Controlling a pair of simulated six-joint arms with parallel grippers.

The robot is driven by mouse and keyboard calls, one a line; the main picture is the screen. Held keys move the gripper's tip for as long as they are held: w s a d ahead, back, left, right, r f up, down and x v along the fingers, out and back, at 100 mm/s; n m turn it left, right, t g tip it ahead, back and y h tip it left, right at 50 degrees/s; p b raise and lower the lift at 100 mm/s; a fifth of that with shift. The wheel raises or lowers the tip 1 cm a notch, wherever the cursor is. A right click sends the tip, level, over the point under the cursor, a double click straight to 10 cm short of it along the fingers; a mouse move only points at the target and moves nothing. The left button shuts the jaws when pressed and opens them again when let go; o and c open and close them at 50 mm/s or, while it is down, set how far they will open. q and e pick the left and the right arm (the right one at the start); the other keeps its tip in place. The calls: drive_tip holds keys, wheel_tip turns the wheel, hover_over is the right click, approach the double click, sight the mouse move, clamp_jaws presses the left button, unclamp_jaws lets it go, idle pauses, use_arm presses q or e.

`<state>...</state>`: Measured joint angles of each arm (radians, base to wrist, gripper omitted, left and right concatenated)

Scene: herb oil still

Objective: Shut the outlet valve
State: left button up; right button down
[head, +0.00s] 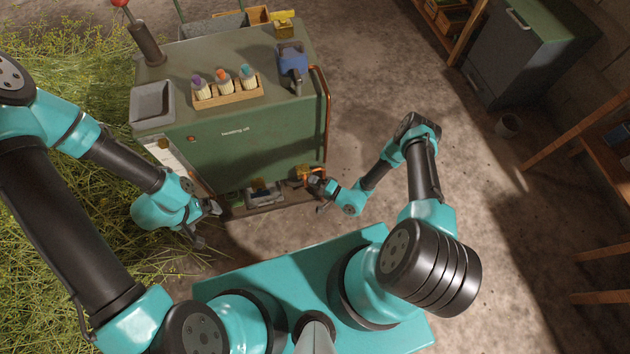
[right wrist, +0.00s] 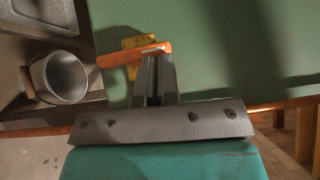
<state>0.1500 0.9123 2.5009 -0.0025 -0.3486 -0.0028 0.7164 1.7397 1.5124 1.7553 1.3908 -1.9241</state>
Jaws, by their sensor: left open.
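The outlet valve shows in the right wrist view as an orange lever (right wrist: 135,55) on a brass body (right wrist: 138,42), low on the green still's front. The lever lies roughly crosswise there. In the head view the valve (head: 304,172) is small at the still's lower right. My right gripper (right wrist: 155,62) is at the lever's right end, its fingers close together. I cannot tell whether they touch the lever. It also shows in the head view (head: 322,194), beside the valve. My left gripper (head: 212,224) is open and empty, left of the still's lower front.
A metal cup (right wrist: 60,77) stands left of the valve on a low ledge. The green still (head: 250,150) carries a wooden rack (head: 228,95) of bottles and a grey tray (head: 153,104). A copper pipe (head: 326,110) runs down its right side.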

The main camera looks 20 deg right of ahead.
drive_tip(key=shift+a, duration=0.25)
drive_tip(key=s+d, duration=0.7)
drive_tip(key=d, duration=0.4)
drive_tip(key=shift+s, duration=0.35)
drive_tip(key=shift+d, duration=0.1)
idle(0.9)
